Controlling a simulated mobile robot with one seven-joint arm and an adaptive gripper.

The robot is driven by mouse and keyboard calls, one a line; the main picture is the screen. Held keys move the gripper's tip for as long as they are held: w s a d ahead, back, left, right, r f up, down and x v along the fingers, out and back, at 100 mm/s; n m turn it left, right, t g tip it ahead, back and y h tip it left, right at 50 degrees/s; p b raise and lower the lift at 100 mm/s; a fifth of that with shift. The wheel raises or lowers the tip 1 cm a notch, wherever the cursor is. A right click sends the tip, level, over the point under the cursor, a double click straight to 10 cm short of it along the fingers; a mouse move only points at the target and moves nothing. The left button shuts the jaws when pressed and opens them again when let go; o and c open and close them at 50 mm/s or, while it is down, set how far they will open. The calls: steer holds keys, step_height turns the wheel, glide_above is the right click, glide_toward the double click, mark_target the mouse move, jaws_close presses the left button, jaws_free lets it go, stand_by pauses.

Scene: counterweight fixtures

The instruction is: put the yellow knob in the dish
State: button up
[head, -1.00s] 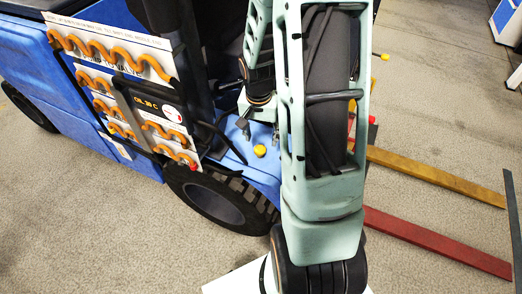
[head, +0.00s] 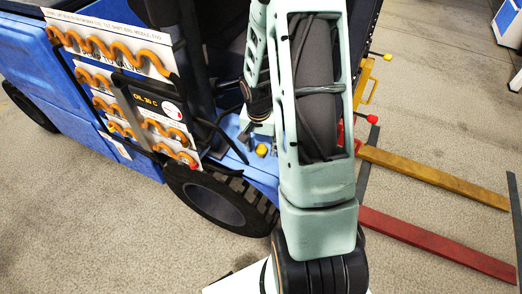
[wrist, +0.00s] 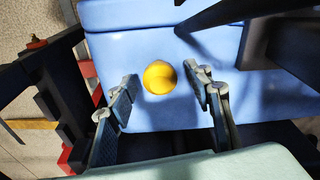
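The yellow knob (wrist: 160,77) is a small round piece on the flat blue body of a vehicle. It also shows in the head view (head: 262,150), just left of my arm. My gripper (wrist: 162,84) is open and empty, one finger on each side of the knob in the wrist view, with visible gaps between. In the head view the gripper is mostly hidden by my arm and small beside the knob. I cannot tell its exact height above the blue surface. No dish can be made out in either view.
The blue vehicle has a panel of orange wavy hoses (head: 110,45) and a black tire (head: 215,200). Dark bars (wrist: 265,15) stand close right of the gripper in the wrist view. Yellow (head: 430,175) and red (head: 440,245) beams lie at the right.

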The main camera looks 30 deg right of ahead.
steer(key=c, duration=1)
